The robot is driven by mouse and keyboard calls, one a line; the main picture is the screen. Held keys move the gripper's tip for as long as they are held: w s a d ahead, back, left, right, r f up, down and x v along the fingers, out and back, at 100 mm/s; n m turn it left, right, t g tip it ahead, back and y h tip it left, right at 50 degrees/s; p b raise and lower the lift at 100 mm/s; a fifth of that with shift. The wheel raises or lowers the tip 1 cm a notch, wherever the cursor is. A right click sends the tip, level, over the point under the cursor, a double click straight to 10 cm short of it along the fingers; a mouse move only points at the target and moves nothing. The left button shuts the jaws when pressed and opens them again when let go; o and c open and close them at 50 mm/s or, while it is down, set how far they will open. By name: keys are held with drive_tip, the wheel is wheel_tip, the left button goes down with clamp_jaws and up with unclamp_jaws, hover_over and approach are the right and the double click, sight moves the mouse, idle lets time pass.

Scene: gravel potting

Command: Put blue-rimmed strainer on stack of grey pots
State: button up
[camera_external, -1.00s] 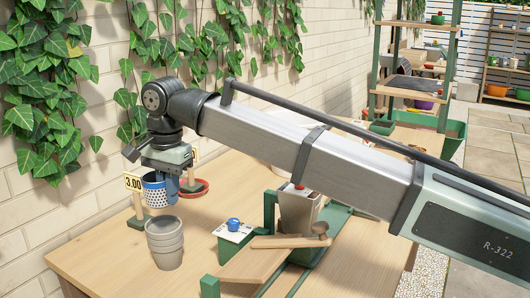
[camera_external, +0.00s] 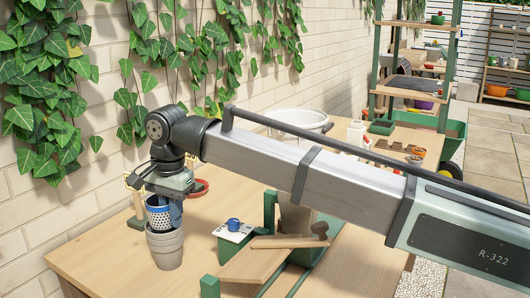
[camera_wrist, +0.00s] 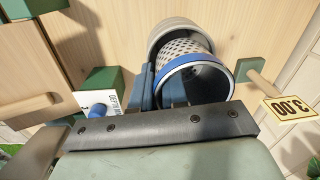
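The blue-rimmed strainer (camera_external: 158,215) has a white perforated wall and a blue rim. It is right at the mouth of the stack of grey pots (camera_external: 166,248), its lower part hidden by the top pot's rim. In the wrist view the strainer (camera_wrist: 186,48) overlaps the stack's pale rim (camera_wrist: 166,27) behind it. My gripper (camera_external: 172,208) has its blue fingers at the strainer's side wall. The fingers also show in the wrist view (camera_wrist: 165,90), closed on the strainer's rim. I cannot tell whether the strainer's bottom touches the pot.
A price sign reading 3.00 (camera_wrist: 287,112) on a green-based post stands close beside the stack. A green box with a white label (camera_external: 234,240) and wooden boards (camera_external: 255,262) lie to the right. A red dish (camera_external: 201,187) is behind.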

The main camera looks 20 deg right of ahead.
drive_tip(key=o, duration=0.3)
drive_tip(key=shift+o, duration=0.2)
drive_tip(key=shift+r, duration=0.15)
wheel_tip(320, 180, up, 12)
drive_tip(key=shift+s+d, duration=0.2)
drive_tip(key=shift+d, duration=0.05)
idle(0.3)
